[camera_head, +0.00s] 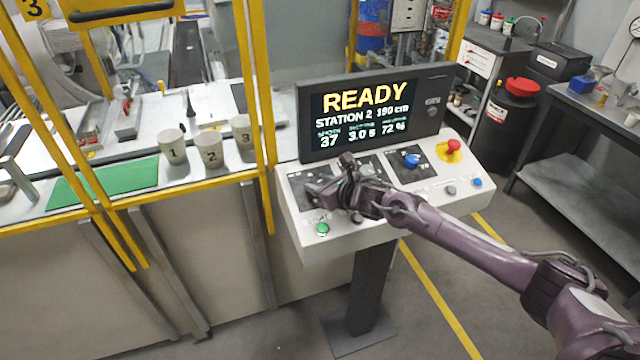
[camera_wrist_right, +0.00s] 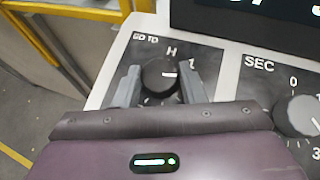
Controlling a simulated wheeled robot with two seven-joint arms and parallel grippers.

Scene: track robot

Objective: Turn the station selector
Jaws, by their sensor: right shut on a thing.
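The station selector is a dark round knob (camera_wrist_right: 158,76) on the black panel marked "GO TO", with H and 1 printed around it. Its short white mark lies towards the right in the right wrist view. My right gripper (camera_head: 340,192) is at the left of the console (camera_head: 290,235). Its two grey fingers stand on either side of the knob and are shut on it. In the head view my gripper hides the knob. The console screen (camera_head: 365,115) reads READY, STATION 2, 190 cm. My left gripper is not in view.
A grey "SEC" knob (camera_wrist_right: 297,117) sits right of the selector. The console also carries a blue knob (camera_head: 411,160), a red stop button (camera_head: 452,147) and a green button (camera_head: 322,229). Yellow frame posts (camera_head: 262,110) and numbered cups (camera_head: 211,152) stand to the left.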

